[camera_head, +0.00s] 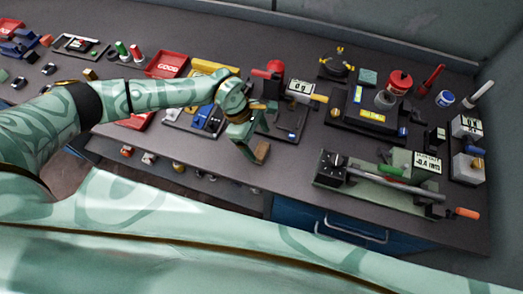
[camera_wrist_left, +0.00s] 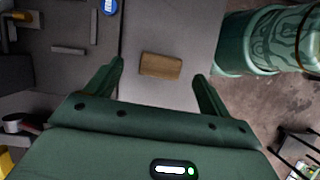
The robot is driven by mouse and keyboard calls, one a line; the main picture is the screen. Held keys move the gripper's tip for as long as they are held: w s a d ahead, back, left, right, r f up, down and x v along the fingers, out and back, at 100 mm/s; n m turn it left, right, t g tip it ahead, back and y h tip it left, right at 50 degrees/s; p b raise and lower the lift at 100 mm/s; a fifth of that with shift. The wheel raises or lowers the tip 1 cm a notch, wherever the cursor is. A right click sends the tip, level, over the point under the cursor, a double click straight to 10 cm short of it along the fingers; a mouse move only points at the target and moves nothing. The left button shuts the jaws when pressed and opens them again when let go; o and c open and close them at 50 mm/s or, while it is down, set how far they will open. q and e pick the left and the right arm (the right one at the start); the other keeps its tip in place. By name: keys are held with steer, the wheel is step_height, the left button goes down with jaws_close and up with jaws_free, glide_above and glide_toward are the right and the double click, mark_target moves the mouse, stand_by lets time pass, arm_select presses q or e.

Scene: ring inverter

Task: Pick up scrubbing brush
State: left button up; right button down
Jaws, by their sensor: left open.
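The scrubbing brush appears as a small brown wooden block (camera_head: 262,152) near the front edge of the grey bench (camera_head: 285,170). In the left wrist view, the brown block (camera_wrist_left: 160,65) lies on the bench between my two fingers, a little beyond the palm. I see only its plain top; no bristles show. My left gripper (camera_head: 250,147) reaches down just left of the block in the head view, and partly covers that spot. Its jaws (camera_wrist_left: 158,69) are open, with a gap on each side of the block. My right gripper is not in view.
A red tray marked GOOD (camera_head: 166,64) lies at the back left. A gauge fixture with a long rod (camera_head: 385,180) stands to the right. Bare bench lies between the block and the fixture.

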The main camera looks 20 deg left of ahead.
mark_target(262, 150)
arm_select(q)
steer(key=shift+s+d+f, duration=0.1)
steer(key=shift+s+f, duration=0.05)
steer(key=shift+f, duration=0.25)
steer(key=x, duration=0.4)
steer(key=shift+f, duration=0.35)
steer(key=c, duration=1.1)
steer(key=shift+r, duration=0.15)
steer(key=shift+r, duration=0.35)
steer(key=r, duration=0.3)
steer(key=shift+s+a, duration=0.25)
steer(key=shift+a, duration=0.05)
steer(key=s+a+r, duration=0.1)
steer(key=s+r, duration=0.2)
steer(key=s, duration=0.1)
steer(key=s+a+r+p, duration=0.1)
steer(key=s+r, duration=0.2)
steer(key=s, duration=0.1)
steer(key=s+a+r, duration=0.2)
steer(key=s+r, duration=0.1)
steer(key=s, duration=0.2)
